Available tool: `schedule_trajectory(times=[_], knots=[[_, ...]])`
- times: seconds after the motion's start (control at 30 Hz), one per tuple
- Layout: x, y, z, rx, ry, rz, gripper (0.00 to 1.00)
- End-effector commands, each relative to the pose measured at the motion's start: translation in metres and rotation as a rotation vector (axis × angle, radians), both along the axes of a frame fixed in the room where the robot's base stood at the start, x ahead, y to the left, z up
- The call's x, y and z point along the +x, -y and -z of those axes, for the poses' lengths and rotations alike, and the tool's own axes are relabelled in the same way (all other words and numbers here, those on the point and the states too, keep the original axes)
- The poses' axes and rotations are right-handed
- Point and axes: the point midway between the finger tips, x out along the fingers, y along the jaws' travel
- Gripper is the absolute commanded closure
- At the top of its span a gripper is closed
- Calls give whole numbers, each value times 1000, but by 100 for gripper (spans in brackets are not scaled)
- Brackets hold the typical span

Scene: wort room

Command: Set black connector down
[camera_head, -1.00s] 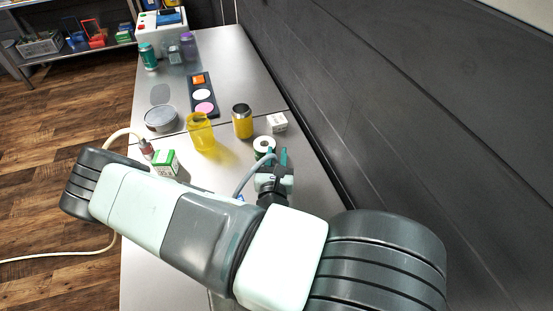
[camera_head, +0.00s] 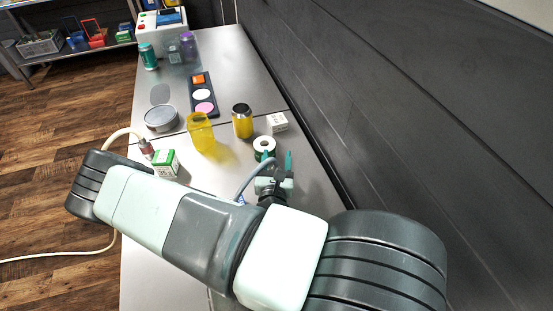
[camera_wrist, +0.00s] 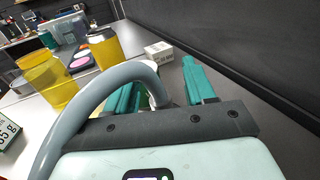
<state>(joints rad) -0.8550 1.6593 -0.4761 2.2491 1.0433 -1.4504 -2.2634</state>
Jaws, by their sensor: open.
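My gripper (camera_head: 277,157) is open over the right part of the metal bench, its teal fingers spread apart. They also show in the wrist view (camera_wrist: 165,82). I cannot make out a black connector in either view; nothing is clearly seen between the fingers in the head view. A white roll with a dark hole (camera_head: 264,144) stands right by the left finger; in the wrist view it is mostly hidden behind that finger and a grey curved tube.
A yellow see-through jar (camera_head: 200,134), a yellow and dark can (camera_head: 242,122) and a white box (camera_head: 277,122) stand beyond my gripper. A green-white box (camera_head: 164,163) and a hose end with a red collar (camera_head: 147,149) are left. The dark wall (camera_head: 380,130) bounds the right.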

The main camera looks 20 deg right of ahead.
Motion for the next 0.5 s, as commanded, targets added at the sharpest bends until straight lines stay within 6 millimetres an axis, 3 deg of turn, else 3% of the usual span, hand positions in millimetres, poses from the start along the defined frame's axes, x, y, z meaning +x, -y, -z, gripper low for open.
schedule_trajectory(times=[0.3, 0.5], knots=[[-49, -22, 2, -1, -6, -5, 46], [-65, -28, 1, -1, -4, -3, 46]])
